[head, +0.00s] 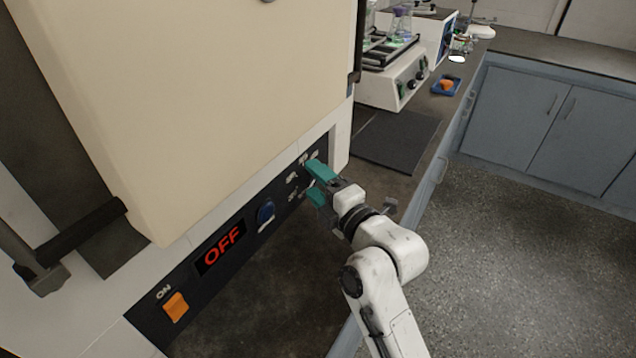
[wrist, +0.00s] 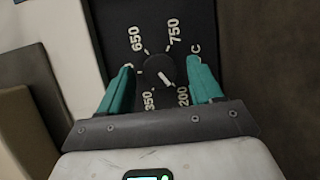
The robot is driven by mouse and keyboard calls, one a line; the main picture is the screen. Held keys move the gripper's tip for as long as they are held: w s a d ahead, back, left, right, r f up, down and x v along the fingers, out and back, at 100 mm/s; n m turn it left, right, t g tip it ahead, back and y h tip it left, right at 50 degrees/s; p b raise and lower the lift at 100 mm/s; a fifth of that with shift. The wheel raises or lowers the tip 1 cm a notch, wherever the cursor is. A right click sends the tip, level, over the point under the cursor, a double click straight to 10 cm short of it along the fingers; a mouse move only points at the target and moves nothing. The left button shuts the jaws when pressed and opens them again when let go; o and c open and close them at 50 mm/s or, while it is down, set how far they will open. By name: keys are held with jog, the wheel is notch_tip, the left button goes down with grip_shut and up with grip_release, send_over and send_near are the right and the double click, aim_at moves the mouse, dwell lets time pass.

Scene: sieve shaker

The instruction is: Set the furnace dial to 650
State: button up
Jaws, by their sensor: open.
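The furnace dial (wrist: 156,68) is a dark round knob on the black panel in the wrist view. Its white pointer mark slants to the lower right, toward the printed 200. The 650 label sits at the dial's upper left and 750 at its upper right; 350 is below. My gripper (wrist: 160,66) is open, with one teal finger on each side of the dial; I cannot tell whether they touch it. In the head view my gripper (head: 310,179) is at the right end of the furnace panel and hides the dial. The red furnace display (head: 222,248) reads OFF.
The cream furnace (head: 200,100) fills the left. A dark mat (head: 397,139) and a white shaker (head: 390,88) lie beyond. Open floor is at the right.

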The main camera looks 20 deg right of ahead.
jog(key=shift+c, duration=0.5)
jog(key=c, duration=1)
jog(key=shift+o, duration=0.2)
jog(key=shift+r+p, duration=0.15)
jog(key=shift+p, duration=0.2)
